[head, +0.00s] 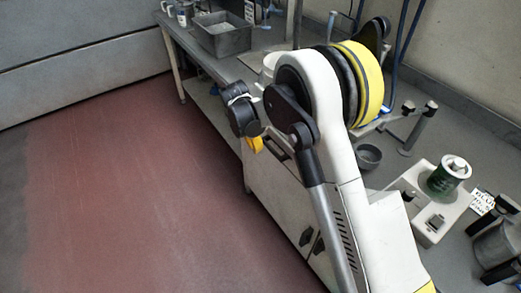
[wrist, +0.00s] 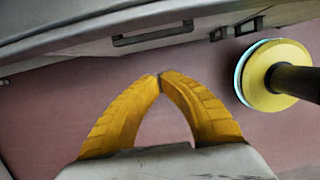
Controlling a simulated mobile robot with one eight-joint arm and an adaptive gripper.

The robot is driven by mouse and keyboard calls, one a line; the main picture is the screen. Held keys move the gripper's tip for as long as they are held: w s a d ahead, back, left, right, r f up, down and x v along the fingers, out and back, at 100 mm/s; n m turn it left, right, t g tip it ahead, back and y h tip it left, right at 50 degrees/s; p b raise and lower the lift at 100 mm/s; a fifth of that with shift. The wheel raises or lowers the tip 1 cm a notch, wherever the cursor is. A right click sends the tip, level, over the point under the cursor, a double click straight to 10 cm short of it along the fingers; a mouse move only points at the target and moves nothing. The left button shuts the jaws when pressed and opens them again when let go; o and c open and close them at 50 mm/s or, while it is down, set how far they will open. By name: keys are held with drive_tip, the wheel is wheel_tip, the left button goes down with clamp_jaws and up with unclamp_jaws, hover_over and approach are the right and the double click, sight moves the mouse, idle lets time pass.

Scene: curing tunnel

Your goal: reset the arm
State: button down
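My arm is raised and bent in the middle of the head view, in front of the workbench (head: 222,70). My gripper (head: 255,145) shows there only as a bit of yellow below the dark wrist, pointing down beside the bench front. In the wrist view, the two yellow fingers of my gripper (wrist: 159,80) curve together and touch at the tips. Nothing shows between them. The reddish floor (wrist: 55,105) lies beyond the fingertips.
A grey bin (head: 222,40) stands at the bench's far end. A small bowl (head: 368,156) and a pale device with a green container (head: 440,182) stand on the right. A cabinet (head: 280,195) is below. The red floor (head: 130,190) at left is clear.

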drive_tip(key=p+v, duration=0.1)
drive_tip(key=v, duration=0.4)
drive_tip(key=s+d+r+m+t+y, duration=0.1)
drive_tip(key=s+d+r+m, duration=0.45)
drive_tip(key=r, duration=0.35)
drive_tip(key=s+d+r+m+t+y, duration=0.1)
drive_tip(key=s+d+r+m, duration=0.3)
drive_tip(key=d+r+m, duration=0.4)
drive_tip(key=s+d+r+m+t, duration=0.1)
drive_tip(key=s+d+m, duration=0.3)
drive_tip(key=s, duration=0.5)
drive_tip(key=s+d+r+m+t, duration=0.1)
drive_tip(key=s+d+m+t, duration=0.1)
drive_tip(key=s+d+m, duration=0.2)
drive_tip(key=s+m, duration=0.3)
drive_tip(key=s, duration=0.2)
drive_tip(key=shift+s+r, duration=0.35)
drive_tip(key=shift+s, duration=0.05)
drive_tip(key=shift+d, duration=0.1)
